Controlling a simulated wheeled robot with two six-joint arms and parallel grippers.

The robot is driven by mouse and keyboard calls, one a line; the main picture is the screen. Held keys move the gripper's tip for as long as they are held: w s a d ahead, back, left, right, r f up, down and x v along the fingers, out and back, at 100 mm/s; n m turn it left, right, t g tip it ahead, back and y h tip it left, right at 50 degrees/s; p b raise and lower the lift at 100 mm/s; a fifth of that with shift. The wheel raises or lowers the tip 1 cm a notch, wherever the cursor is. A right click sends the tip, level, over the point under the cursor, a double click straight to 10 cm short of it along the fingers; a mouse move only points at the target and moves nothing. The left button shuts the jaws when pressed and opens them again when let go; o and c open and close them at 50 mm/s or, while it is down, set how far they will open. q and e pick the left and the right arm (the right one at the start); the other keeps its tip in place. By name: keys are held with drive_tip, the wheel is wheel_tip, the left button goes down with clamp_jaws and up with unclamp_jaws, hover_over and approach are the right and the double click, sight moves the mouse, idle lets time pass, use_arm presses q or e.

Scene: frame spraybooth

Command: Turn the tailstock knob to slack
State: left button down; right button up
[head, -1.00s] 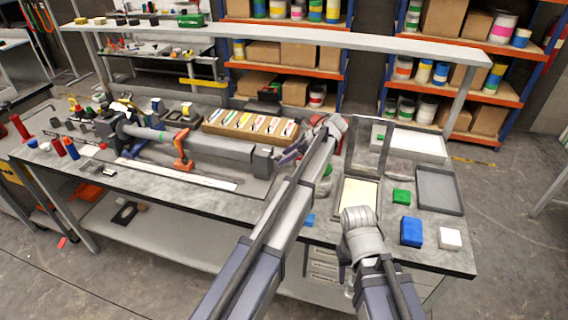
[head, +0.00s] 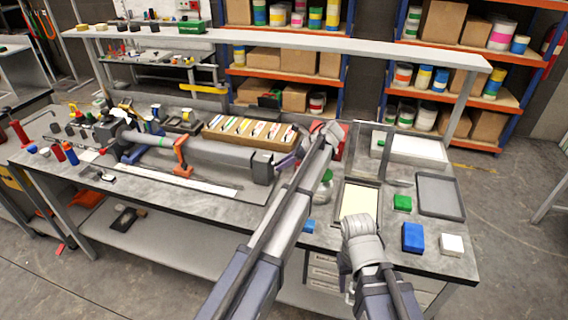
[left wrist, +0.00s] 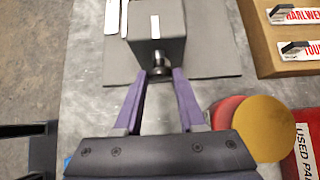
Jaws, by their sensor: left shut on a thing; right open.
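The tailstock (head: 262,168) is a dark grey block at the right end of the long grey frame machine on the bench. It also shows at the top of the left wrist view (left wrist: 156,30). Its small dark knob (left wrist: 158,73) sticks out of the near end face. My left gripper (left wrist: 159,76) is shut on the knob, one purple finger on each side; in the head view the gripper (head: 283,164) is largely hidden behind my arm. My right gripper (head: 350,288) hangs over the bench's front edge, open and apart from the machine; its fingers show poorly.
A box of labelled packets (head: 250,131) stands behind the tailstock. A cream-filled tray (head: 358,198), a green block (head: 402,203) and a blue block (head: 413,237) are on the right.

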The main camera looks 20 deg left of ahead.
use_arm(q)
drive_tip(key=shift+s, duration=0.15)
drive_tip(key=shift+s+f+n+t+y+b, duration=0.2)
drive_tip(key=shift+n+t+b, duration=0.75)
drive_tip(key=shift+t+b, duration=0.65)
drive_tip(key=shift+s+f+n+t+y+b, duration=0.15)
drive_tip(key=shift+s+n+t+y+b, duration=0.1)
drive_tip(key=shift+n+t+b, duration=1.05)
drive_tip(key=shift+s+f+n+t+y+b, duration=0.2)
drive_tip(key=shift+n+t+b, duration=0.45)
drive_tip(key=shift+t+b, duration=1.2)
